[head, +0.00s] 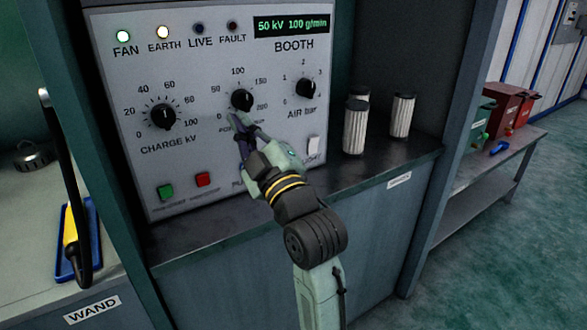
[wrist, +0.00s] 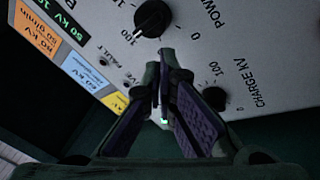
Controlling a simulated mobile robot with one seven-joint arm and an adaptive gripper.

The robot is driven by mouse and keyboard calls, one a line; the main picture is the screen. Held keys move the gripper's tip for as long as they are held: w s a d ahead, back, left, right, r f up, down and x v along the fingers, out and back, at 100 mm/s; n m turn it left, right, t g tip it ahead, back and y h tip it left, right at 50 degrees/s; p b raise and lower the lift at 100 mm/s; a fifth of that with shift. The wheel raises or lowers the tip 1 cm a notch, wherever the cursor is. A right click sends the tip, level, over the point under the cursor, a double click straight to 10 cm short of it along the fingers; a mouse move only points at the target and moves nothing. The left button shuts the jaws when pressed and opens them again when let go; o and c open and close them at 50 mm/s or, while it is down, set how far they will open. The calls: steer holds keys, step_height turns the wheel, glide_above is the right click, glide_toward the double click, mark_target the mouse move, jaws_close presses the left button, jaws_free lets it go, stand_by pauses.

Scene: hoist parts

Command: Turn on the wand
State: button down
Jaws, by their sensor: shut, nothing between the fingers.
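The grey booth panel (head: 205,70) has a display reading 50 kV 100 g/min. Its FAN lamp (head: 123,36) and EARTH lamp (head: 163,32) are lit; the LIVE lamp (head: 198,28) and FAULT lamp (head: 232,26) are dark. A green button (head: 166,192) and red button (head: 203,179) sit low on the panel, and a white rocker switch (head: 313,147) at lower right. My gripper (head: 246,136) is shut and empty just below the middle knob (head: 242,100), hiding labels behind it. In the wrist view, the shut fingertips (wrist: 164,62) are near that knob (wrist: 153,18); contact cannot be told.
The CHARGE kV knob (head: 163,116) and AIR bar knob (head: 306,88) flank the middle knob. Several pleated cylinders (head: 402,115) stand on the ledge at right. A blue tray (head: 63,269) with a yellow item lies at left, above a WAND label (head: 92,310).

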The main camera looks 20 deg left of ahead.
steer(key=w+d+f+n+g+h, duration=0.1)
steer(key=w+d+f+n+h, duration=0.1)
steer(key=d+f+n, duration=0.2)
steer(key=w+d+f+n+g+h, duration=0.2)
steer(key=w+d+f+n, duration=0.1)
steer(key=d+f, duration=0.7)
steer(key=shift+d+n+g+h, duration=0.3)
steer(key=shift+d+n, duration=0.1)
steer(key=shift+d, duration=0.1)
steer(key=shift+a, duration=0.1)
steer(key=p+x, duration=0.4)
steer(key=x, duration=0.9)
steer(key=shift+w+a, duration=0.2)
steer(key=shift+a, duration=0.1)
steer(key=shift+f, duration=0.15)
